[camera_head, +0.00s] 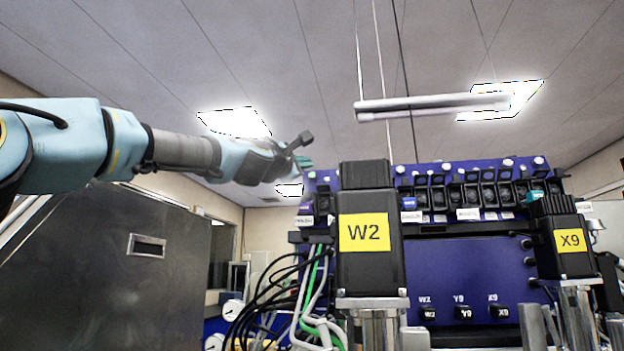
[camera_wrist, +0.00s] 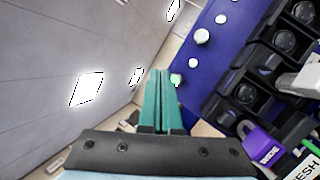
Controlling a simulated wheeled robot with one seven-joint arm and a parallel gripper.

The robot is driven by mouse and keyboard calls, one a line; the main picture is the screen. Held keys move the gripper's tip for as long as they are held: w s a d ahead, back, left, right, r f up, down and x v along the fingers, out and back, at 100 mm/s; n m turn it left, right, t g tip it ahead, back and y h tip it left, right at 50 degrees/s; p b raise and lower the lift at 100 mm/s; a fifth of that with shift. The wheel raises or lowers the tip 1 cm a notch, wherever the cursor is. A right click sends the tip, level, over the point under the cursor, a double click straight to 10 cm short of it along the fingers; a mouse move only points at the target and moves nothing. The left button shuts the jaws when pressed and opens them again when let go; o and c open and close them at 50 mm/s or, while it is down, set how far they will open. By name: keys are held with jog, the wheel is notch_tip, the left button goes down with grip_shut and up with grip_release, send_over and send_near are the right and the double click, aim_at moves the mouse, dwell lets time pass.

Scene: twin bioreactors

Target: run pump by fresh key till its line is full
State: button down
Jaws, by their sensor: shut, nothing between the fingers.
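My gripper (camera_wrist: 160,85) is shut and empty, its two teal fingers pressed together. In the wrist view its tips are beside a small pale-green knob (camera_wrist: 176,79) on the blue panel (camera_wrist: 215,60); whether they touch it I cannot tell. A white label ending in "ESH" (camera_wrist: 303,168) sits at the lower right, below a purple tag (camera_wrist: 262,145). In the head view my gripper (camera_head: 303,162) is at the upper left corner of the blue panel (camera_head: 470,262). Fluid in the lines cannot be made out.
The black motor marked W2 (camera_head: 368,250) stands in front of the panel, with X9 (camera_head: 568,242) to its right. Black, green and white lines (camera_head: 300,300) hang at the left. A grey cabinet (camera_head: 110,270) stands at the far left.

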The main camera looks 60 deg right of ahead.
jog(key=shift+s+a+r+b, duration=0.15)
jog(key=shift+a+b, duration=0.05)
jog(key=shift+a, duration=0.3)
jog(key=shift+s+a+r+b, duration=0.1)
jog(key=shift+s+a+b, duration=0.1)
jog(key=shift+a, duration=0.3)
jog(key=shift+s+a+r+b, duration=0.1)
jog(key=shift+a+r+b, duration=0.1)
jog(key=shift+a, duration=0.3)
jog(key=shift+d, duration=0.15)
jog(key=shift+w+d+f+p, duration=0.25)
jog(key=shift+d+p, duration=0.05)
jog(key=shift+d, duration=0.4)
jog(key=shift+w+d+f+p, duration=0.2)
jog(key=shift+d+p, duration=0.05)
jog(key=shift+d, duration=0.4)
jog(key=shift+d, duration=0.1)
jog(key=shift+w+d+f, duration=0.15)
jog(key=shift+w+d, duration=0.05)
jog(key=shift+d, duration=0.25)
jog(key=shift+d+p, duration=0.25)
jog(key=shift+p, duration=0.1)
